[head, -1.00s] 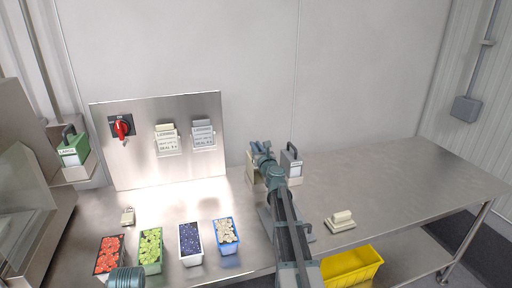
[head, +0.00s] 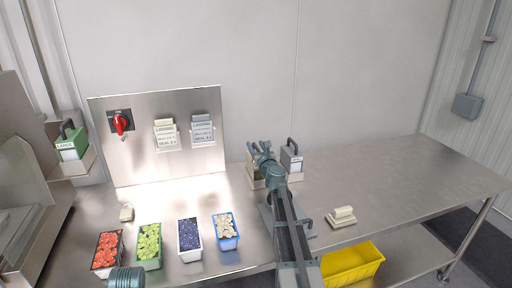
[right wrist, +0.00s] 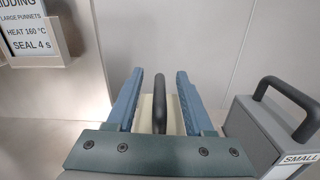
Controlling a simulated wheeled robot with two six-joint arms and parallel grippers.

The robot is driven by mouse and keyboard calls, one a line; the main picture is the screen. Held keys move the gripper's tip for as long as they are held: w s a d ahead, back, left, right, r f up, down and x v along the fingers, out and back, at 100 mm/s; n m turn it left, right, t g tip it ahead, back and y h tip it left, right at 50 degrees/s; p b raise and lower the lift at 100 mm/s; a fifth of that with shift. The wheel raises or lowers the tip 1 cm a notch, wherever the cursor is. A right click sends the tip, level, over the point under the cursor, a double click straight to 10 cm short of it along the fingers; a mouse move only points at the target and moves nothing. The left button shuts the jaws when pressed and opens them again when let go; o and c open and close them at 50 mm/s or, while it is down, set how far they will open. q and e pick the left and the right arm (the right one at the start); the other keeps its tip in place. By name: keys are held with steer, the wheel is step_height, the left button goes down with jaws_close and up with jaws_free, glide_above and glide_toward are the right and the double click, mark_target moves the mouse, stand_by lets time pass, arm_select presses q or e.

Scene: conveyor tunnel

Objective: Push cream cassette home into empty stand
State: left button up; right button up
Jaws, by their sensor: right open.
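The cream cassette (right wrist: 146,115) shows in the right wrist view between my right gripper's fingers, with its dark upright handle (right wrist: 159,103) in the gap. In the head view, only a cream edge of the cassette (head: 249,166) shows behind my right gripper (head: 259,147). My right gripper is open, one blue finger on each side of the handle, with visible gaps. The cassette's lower part and whatever is under it are hidden, so I cannot tell how it sits in a stand. Only a teal piece of my left arm shows at the bottom left; its gripper is out of view.
A grey cassette marked SMALL (right wrist: 285,135) stands close on the right. A green cassette (head: 71,144) sits in a holder at far left. Several filled punnets (head: 188,240) stand at the front left. A cream block (head: 341,217) lies to the right, with bare table (head: 400,175) beyond.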

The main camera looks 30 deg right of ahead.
steer(key=v, duration=1.4)
steer(key=shift+w, duration=0.1)
